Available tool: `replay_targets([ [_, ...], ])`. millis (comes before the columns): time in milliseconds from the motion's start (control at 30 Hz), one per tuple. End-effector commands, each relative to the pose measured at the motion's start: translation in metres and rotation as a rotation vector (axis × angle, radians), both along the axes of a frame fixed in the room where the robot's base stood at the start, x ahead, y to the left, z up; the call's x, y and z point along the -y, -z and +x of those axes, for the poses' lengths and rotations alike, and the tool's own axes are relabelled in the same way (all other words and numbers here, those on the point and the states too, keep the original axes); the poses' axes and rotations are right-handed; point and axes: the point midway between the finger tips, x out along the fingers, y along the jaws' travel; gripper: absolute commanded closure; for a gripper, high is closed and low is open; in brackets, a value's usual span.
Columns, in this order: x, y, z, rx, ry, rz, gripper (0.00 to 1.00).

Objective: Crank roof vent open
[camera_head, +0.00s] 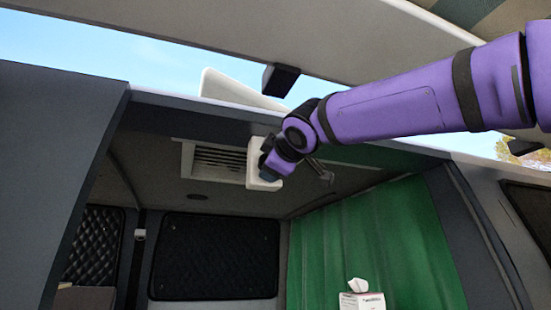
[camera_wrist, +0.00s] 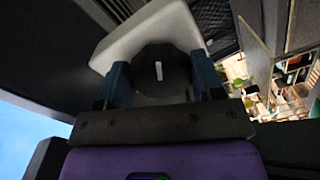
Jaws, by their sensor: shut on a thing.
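The roof vent has a slatted grille (camera_head: 218,163) in a pale frame on the van's ceiling. A white wedge-shaped lid (camera_head: 235,88) stands tilted up above the roof edge. A white housing (camera_head: 264,153) sits at the right end of the grille; it fills the top of the wrist view (camera_wrist: 150,35). A dark round knob (camera_wrist: 162,88) with a white mark is on this housing. My gripper (camera_head: 270,174) is at the housing. In the wrist view its two blue fingers (camera_wrist: 160,75) are on either side of the knob, shut on it. In the head view my gripper hides the knob.
The raised tailgate (camera_head: 230,30) hangs overhead, with a dark block (camera_head: 281,79) on its underside. A slim grey fitting (camera_head: 320,171) is on the ceiling right of my gripper. A green curtain (camera_head: 370,245) and a tissue box (camera_head: 362,301) are below right.

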Motion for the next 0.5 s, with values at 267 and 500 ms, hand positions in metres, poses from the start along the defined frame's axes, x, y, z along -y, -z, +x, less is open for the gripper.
replay_targets([
  [267, 0.001, -0.0035, -0.002, -0.063, -0.001, 0.255, 0.63],
  [500, 0.0004, -0.0025, -0.0022, -0.126, -0.001, 0.473, 0.63],
])
